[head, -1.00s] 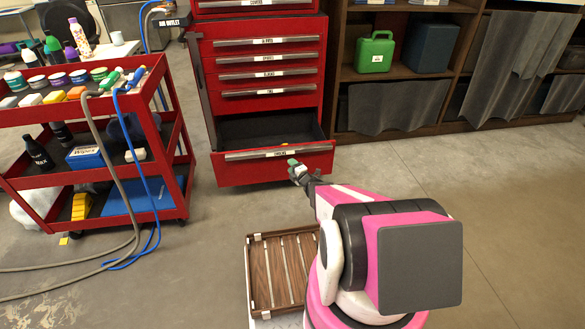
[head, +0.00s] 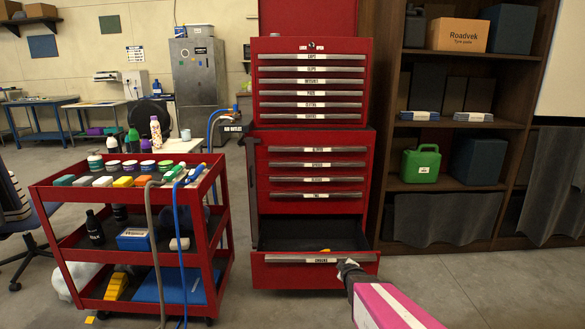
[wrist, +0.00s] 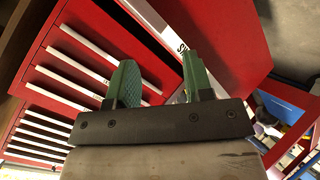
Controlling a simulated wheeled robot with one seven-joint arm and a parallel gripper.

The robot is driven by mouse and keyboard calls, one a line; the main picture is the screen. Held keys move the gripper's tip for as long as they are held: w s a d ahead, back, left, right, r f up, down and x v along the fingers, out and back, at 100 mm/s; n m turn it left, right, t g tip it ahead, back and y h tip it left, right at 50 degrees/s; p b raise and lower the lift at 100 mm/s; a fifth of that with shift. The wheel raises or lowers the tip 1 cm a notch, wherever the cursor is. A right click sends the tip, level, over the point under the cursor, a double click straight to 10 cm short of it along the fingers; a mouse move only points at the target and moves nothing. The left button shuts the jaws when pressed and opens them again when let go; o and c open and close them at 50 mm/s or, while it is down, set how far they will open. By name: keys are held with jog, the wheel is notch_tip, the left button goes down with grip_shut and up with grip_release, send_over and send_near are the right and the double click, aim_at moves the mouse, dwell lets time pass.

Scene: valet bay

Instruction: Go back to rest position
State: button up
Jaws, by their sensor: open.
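My gripper (wrist: 160,78) is open, with its two green fingers apart and nothing between them in the wrist view. In the head view, my gripper (head: 348,268) is at the right end of the front of the open bottom drawer (head: 285,271). I cannot tell whether it touches the drawer. The drawer is pulled out of the red tool cabinet (head: 262,180). A small yellow-orange thing shows inside the drawer, mostly hidden by its front. The other drawers look shut.
A red cart (head: 222,200) with bottles, tubs and brushes stands left of the cabinet, with hoses hanging down its side. Brown shelves (head: 440,188) with a green canister (head: 420,164) stand on the right. The floor (head: 440,290) at the lower right is clear.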

jog(key=s+a+r+m+g, duration=0.2)
jog(key=s+r+m+g, duration=0.3)
jog(key=s, duration=0.6)
jog(key=s+a+r+m+g, duration=0.2)
jog(key=s+r+m+g, duration=0.4)
jog(key=s, duration=0.4)
jog(key=shift+s+a+r+y, duration=0.2)
jog(key=shift+s+a+y, duration=0.15)
jog(key=shift+s+y, duration=0.05)
